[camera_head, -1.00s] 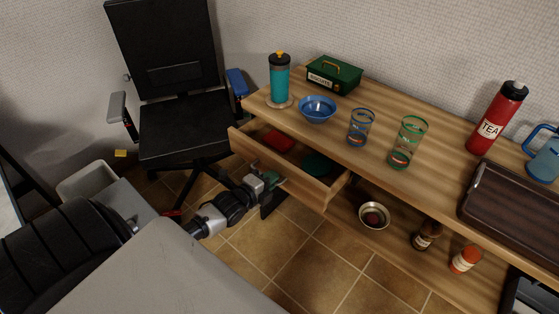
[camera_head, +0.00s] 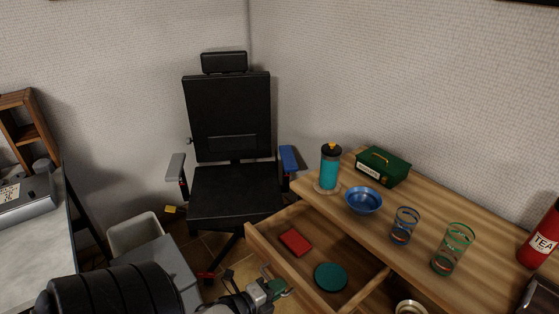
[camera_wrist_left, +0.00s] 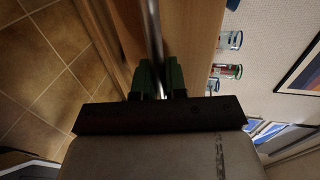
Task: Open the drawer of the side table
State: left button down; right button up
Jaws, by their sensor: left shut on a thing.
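The side table (camera_head: 440,225) is wooden and stands at the right in the head view. Its drawer (camera_head: 270,255) is pulled out, with a red box (camera_head: 295,242) and a dark green round thing (camera_head: 331,277) inside. My left gripper (camera_head: 272,288) is at the outer side of the drawer front, low in the head view. In the left wrist view its green fingers (camera_wrist_left: 158,78) are shut on the metal bar handle (camera_wrist_left: 154,30). The drawer's near corner is cut off by the head view's bottom edge.
On the table top stand a teal bottle (camera_head: 330,168), a blue bowl (camera_head: 363,200), a green box (camera_head: 383,166), two glasses (camera_head: 403,225) and a red tea bottle (camera_head: 541,240). A black chair (camera_head: 235,190) stands behind the drawer's left end. A bin (camera_head: 135,233) is farther left.

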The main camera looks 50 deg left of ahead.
pick_arm(q)
jog(key=c, duration=1.2)
grip_release()
jog(key=v, duration=1.1)
jog(key=shift+f, duration=0.1)
